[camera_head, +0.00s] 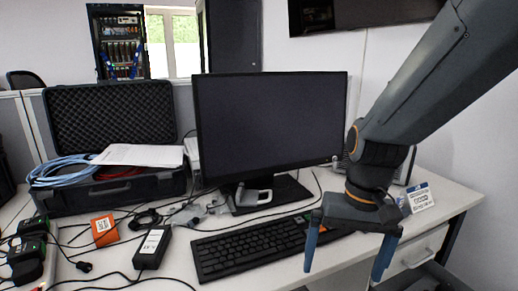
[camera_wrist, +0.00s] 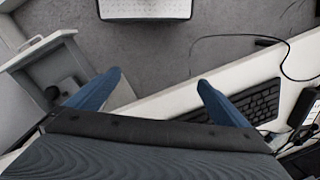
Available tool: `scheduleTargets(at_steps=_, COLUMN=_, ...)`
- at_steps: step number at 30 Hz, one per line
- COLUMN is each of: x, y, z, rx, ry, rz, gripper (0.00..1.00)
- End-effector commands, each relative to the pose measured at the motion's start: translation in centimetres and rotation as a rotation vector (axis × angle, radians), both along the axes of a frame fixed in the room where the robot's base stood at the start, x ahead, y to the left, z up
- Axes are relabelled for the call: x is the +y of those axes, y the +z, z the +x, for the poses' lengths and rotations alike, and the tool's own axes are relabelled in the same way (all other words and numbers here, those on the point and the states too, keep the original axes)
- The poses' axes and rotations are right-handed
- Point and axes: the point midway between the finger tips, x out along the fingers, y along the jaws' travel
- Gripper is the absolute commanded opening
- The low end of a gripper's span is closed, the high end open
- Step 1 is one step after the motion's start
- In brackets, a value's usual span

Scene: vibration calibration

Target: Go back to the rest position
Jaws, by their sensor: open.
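My gripper (camera_head: 345,258) hangs at the front right of the desk, pointing down, with its two blue fingers spread wide and nothing between them. In the wrist view my gripper (camera_wrist: 152,95) is also open and empty, over the front edge of the desk with grey floor (camera_wrist: 225,50) beyond. My arm comes in from the upper right of the head view and covers part of the desk's right side.
A monitor (camera_head: 270,125) stands mid-desk behind a black keyboard (camera_head: 250,248), left of my gripper. An open foam-lined case (camera_head: 110,115), an orange box (camera_head: 104,230) and loose cables lie at left. A drawer unit (camera_head: 418,250) is below the right side.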

Motion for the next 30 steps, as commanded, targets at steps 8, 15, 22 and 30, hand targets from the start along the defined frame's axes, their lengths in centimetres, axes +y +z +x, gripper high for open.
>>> scheduleTargets(at_steps=8, x=3.2, y=-0.3, z=-3.1, rx=-0.032, ry=0.209, rz=-0.020, gripper=1.00)
scheduleTargets(at_steps=15, x=4.0, y=0.0, z=-4.8, rx=-0.042, ry=0.296, rz=-0.033, gripper=1.00)
scheduleTargets(at_steps=22, x=3.2, y=1.3, z=-4.6, rx=-0.040, ry=0.267, rz=-0.041, gripper=1.00)
scheduleTargets(at_steps=30, x=1.5, y=3.3, z=-4.7, rx=-0.034, ry=0.221, rz=-0.054, gripper=1.00)
